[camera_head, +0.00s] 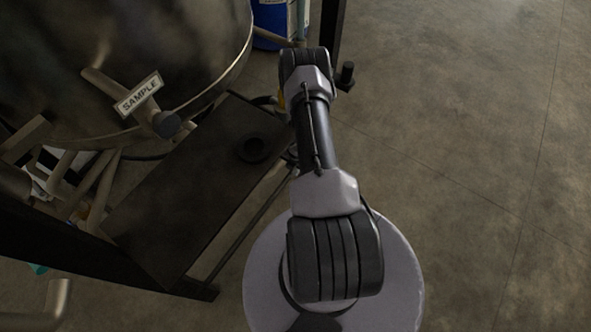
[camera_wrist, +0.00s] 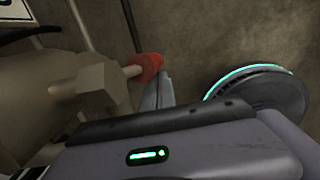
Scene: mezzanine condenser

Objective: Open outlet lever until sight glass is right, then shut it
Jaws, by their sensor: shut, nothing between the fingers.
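In the wrist view a metal valve fitting (camera_wrist: 92,85) has a short stem ending in a red grip (camera_wrist: 146,68), which may be the outlet lever. My gripper (camera_wrist: 154,92) shows as a grey finger just below and right of the red grip. The fingers are shut with nothing held. I cannot tell whether they touch the grip. In the head view my arm reaches up past the right side of the dark stand, and the gripper is hidden behind it. No sight glass can be made out in either view.
A large metal vessel (camera_head: 110,55) fills the upper left, with a valve tagged SAMPLE (camera_head: 139,94). Below it are a dark steel shelf (camera_head: 185,215) and several pipes. A blue drum (camera_head: 272,25) stands behind. The concrete floor (camera_head: 470,150) at right is clear.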

